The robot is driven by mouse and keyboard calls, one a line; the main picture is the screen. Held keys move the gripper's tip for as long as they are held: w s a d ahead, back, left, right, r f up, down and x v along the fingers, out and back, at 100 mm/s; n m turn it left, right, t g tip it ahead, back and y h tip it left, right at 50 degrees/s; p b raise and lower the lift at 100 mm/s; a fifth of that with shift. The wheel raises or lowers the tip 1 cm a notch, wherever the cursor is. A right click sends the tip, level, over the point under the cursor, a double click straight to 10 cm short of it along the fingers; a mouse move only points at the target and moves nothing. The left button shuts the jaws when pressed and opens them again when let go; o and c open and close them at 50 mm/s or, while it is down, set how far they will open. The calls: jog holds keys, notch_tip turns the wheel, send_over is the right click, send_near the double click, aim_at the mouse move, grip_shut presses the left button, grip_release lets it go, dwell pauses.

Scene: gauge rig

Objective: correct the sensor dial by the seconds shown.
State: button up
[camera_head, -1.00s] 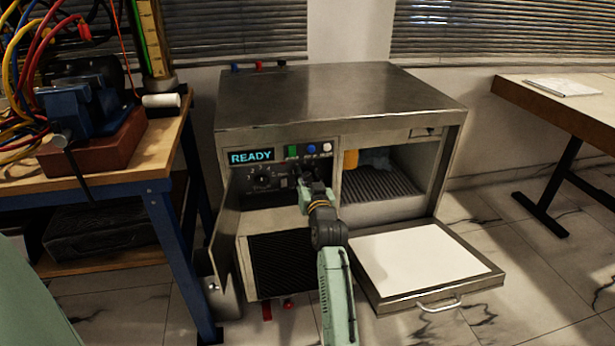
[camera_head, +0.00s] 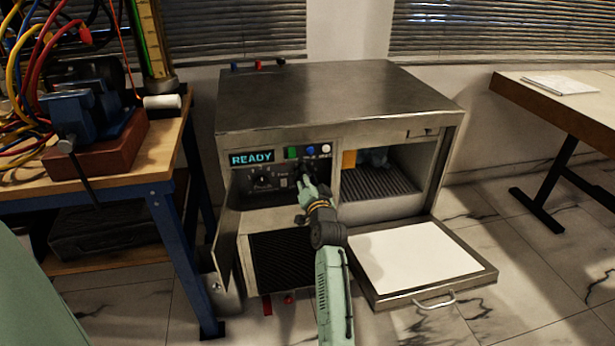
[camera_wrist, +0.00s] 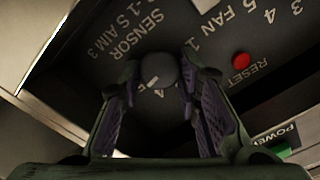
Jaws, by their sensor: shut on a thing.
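The sensor dial (camera_wrist: 158,72) is a dark round knob with a pale pointer mark, beside the lettering "SENSOR" in the wrist view. My gripper (camera_wrist: 160,85) has its two purple-padded fingers on either side of the knob and is shut on it. In the head view my gripper (camera_head: 306,186) reaches the right part of the control panel and covers the dial. The display (camera_head: 251,158) reads "READY"; I see no number of seconds on it.
A red reset button (camera_wrist: 242,60) and a green power switch (camera_wrist: 283,152) lie near the dial. Another dial (camera_head: 262,178) sits left on the panel. An open door (camera_head: 226,222) stands at the left, and a lowered door (camera_head: 418,262) lies open at the right.

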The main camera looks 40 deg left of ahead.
dwell(0.4)
jog(key=o, duration=1.1)
jog(key=shift+o, duration=0.2)
jog(key=v, duration=1.2)
